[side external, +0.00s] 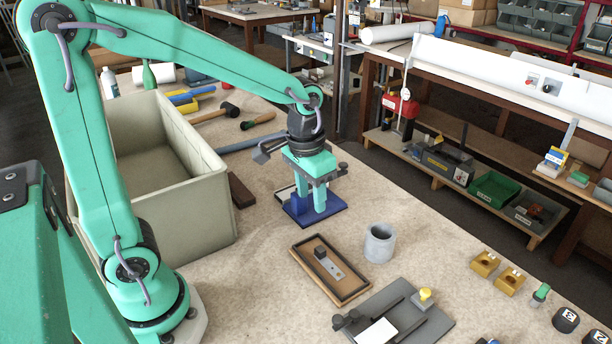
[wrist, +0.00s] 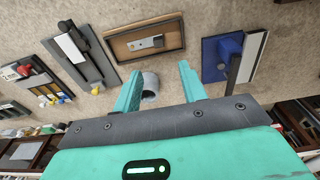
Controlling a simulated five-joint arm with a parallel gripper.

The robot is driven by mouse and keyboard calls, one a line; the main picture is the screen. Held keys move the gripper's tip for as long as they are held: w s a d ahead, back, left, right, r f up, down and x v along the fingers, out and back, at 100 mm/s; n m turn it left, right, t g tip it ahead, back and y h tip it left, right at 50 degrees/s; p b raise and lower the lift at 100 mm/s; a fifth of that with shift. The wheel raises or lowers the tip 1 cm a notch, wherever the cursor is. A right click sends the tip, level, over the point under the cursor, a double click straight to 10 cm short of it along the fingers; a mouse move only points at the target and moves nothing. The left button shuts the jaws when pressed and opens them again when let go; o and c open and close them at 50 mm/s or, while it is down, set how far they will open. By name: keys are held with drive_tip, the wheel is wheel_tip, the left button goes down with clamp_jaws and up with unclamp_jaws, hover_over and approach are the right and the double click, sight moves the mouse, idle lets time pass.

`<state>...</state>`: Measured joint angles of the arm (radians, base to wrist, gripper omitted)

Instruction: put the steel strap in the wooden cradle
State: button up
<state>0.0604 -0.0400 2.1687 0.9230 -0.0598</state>
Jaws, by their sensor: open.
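The steel strap (side external: 332,265) appears as a flat light-grey strip with a dark block at one end. It lies inside the shallow brown wooden cradle (side external: 301,250), a framed tray on the bench. The strap also shows in the wrist view (wrist: 147,43), lying lengthwise within the cradle's frame (wrist: 178,36). My gripper (side external: 311,207) is open, with nothing between its fingers. In the side view it points down in front of a blue fixture, behind the cradle. Its fingertips (wrist: 157,74) show well apart in the wrist view. The fingers hide part of the fixture.
The blue fixture (side external: 333,212) also shows in the wrist view (wrist: 211,62). A grey cup (side external: 380,245) stands right of the cradle. A dark grey clamp plate (side external: 432,328) lies in front. A large beige bin (side external: 200,208) stands left. Hammers (side external: 229,110) lie behind.

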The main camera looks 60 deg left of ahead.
drive_tip(key=s+a+r+t, duration=0.2)
drive_tip(key=s+r+t, duration=0.2)
drive_tip(key=s+r, duration=0.3)
drive_tip(key=shift+s+r+t, duration=0.2)
drive_tip(key=shift+s+t, duration=0.1)
drive_tip(key=shift+s, duration=1.85)
